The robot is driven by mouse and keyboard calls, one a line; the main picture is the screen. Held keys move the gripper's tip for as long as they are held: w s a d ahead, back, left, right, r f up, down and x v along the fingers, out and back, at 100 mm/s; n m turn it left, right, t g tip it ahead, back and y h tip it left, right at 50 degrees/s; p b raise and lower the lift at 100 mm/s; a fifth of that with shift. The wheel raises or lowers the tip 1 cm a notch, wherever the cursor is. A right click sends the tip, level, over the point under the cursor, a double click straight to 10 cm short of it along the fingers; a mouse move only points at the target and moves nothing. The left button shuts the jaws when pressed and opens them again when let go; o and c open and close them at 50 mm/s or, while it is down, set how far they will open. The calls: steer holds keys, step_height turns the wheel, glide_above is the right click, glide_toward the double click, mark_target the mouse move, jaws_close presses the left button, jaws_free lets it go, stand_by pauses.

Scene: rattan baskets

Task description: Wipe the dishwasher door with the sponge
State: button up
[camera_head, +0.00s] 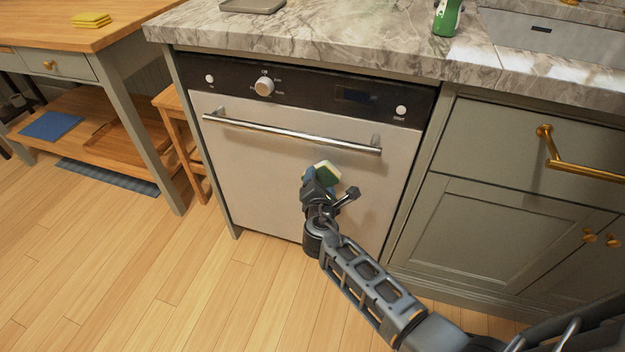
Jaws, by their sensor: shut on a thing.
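The dishwasher door (255,180) is a plain silver panel, closed, with a long horizontal bar handle (290,134) near its top. A sponge (328,171), pale yellow with a green edge, is in front of the door below the right part of the handle. My gripper (319,178) is shut on the sponge, which sticks out past its end. I cannot tell whether the sponge touches the door. My arm reaches in from the lower right and hides part of the door's lower right.
A marble countertop (300,38) overhangs the dishwasher, with a green bottle (446,16) and a sink (550,38). Grey cabinets with a protruding brass handle (580,168) stand right. A wooden stool (178,130) and table stand left. The wooden floor (130,270) in front is clear.

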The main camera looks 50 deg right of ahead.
mark_target(332, 183)
steer(key=shift+s+d+p, duration=0.1)
steer(key=shift+s+d, duration=0.25)
steer(key=shift+s, duration=0.35)
steer(key=shift+s+d+p, duration=0.15)
steer(key=shift+s+d, duration=0.25)
steer(key=shift+s, duration=0.35)
steer(key=shift+s+d+p, duration=0.1)
steer(key=shift+s+d, duration=0.25)
steer(key=shift+s, duration=0.35)
steer(key=shift+s+d, duration=0.3)
steer(key=shift+s, duration=0.65)
steer(key=shift+s+d, duration=0.25)
steer(key=shift+s, duration=0.65)
steer(key=shift+w+a, duration=0.4)
steer(key=shift+w, duration=0.4)
steer(key=shift+w+a, duration=0.35)
steer(key=shift+w, duration=0.45)
steer(key=shift+w+a, duration=0.4)
steer(key=shift+w, duration=0.4)
steer(key=w+a+b, duration=0.2)
steer(key=w, duration=0.5)
steer(key=shift+r, duration=0.2)
steer(key=shift+w, duration=0.1)
